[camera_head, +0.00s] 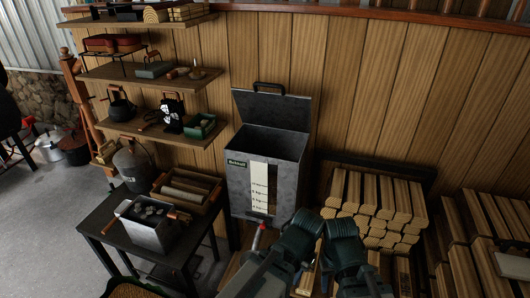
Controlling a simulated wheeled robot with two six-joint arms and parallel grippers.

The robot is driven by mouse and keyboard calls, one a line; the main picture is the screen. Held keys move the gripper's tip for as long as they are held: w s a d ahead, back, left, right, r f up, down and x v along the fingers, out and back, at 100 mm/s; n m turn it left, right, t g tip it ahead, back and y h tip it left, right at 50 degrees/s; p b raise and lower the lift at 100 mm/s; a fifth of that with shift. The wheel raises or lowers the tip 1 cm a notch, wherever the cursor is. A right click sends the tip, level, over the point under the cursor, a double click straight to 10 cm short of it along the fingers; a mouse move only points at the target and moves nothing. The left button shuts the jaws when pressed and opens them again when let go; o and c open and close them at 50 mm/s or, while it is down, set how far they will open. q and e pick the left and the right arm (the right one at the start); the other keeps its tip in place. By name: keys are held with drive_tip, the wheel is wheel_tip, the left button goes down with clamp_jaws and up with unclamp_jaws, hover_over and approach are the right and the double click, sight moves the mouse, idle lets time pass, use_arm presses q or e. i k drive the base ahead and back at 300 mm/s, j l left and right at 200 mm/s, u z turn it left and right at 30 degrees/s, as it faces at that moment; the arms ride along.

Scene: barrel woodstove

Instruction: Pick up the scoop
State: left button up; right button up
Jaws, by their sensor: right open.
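No scoop shows clearly. A small metal bin (145,238) with dark lumps in it stands on the dark side table at the left. A tool with an orange-brown handle (178,215) lies at its right side; it may be the scoop, but its head is too small to tell. My right gripper (338,222) is at the bottom centre, open, well to the right of that handle and apart from it. My left arm (298,238) shows beside it; its jaws cannot be made out.
A grey metal hopper (238,190) with a raised lid stands at centre. Stacked firewood (375,200) is at the right. Wall shelves (150,75) hold pots and tools. Floor is clear at lower left.

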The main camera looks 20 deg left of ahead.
sight(125, 203)
drive_tip(key=k+j, duration=0.1)
drive_tip(key=j, duration=0.3)
drive_tip(key=k+j, duration=0.1)
drive_tip(key=j, duration=0.3)
drive_tip(key=k+j, duration=0.1)
drive_tip(key=j, duration=0.3)
drive_tip(key=k+j, duration=0.1)
drive_tip(key=j, duration=0.3)
drive_tip(key=u, duration=1.4)
drive_tip(key=i+j+z, duration=0.15)
drive_tip(key=j, duration=0.45)
drive_tip(key=i+j+z, duration=0.15)
drive_tip(key=j, duration=0.45)
drive_tip(key=i+j+z, duration=0.15)
drive_tip(key=j, duration=0.45)
drive_tip(key=j+z, duration=0.15)
drive_tip(key=j, duration=0.45)
drive_tip(key=i+j+z, duration=0.35)
drive_tip(key=i+j, duration=0.35)
drive_tip(key=j, duration=0.1)
